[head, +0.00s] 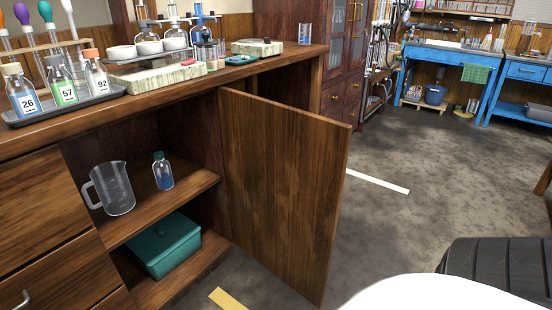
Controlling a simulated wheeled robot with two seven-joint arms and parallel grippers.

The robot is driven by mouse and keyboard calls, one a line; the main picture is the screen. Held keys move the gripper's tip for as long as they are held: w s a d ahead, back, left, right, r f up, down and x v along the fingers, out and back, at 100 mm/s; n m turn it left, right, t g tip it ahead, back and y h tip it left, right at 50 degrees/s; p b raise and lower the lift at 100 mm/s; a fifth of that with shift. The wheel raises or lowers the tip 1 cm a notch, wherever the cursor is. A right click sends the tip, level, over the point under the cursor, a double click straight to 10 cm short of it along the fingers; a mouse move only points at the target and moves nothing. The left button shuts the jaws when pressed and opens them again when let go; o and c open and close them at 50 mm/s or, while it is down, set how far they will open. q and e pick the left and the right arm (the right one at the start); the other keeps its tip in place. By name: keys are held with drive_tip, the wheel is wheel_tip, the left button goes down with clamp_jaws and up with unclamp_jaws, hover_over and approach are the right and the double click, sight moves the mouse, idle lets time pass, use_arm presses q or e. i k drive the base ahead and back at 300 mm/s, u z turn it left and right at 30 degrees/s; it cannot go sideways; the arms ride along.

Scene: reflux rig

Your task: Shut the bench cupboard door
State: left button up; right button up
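The bench cupboard door (285,190) is a brown wooden panel that stands swung open, jutting out from the bench. The cupboard interior shows to its left, with a shelf (190,203) across it. A teal lidded box (165,245) sits below the shelf. No handle shows on the face of the door that I see. Neither of my grippers is in view.
The bench top (165,97) holds a tray of numbered bottles (70,115), glassware and small boxes. A drawer front (40,205) lies left of the cupboard. The floor (400,220) right of the door is mostly clear. A dark ribbed object (497,268) is at the lower right.

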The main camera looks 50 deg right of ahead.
sight(285, 166)
drive_tip(key=u, duration=2.9)
drive_tip(key=k, duration=2.7)
drive_tip(key=z, duration=0.5)
drive_tip(key=k, duration=0.65)
drive_tip(key=z, duration=0.8)
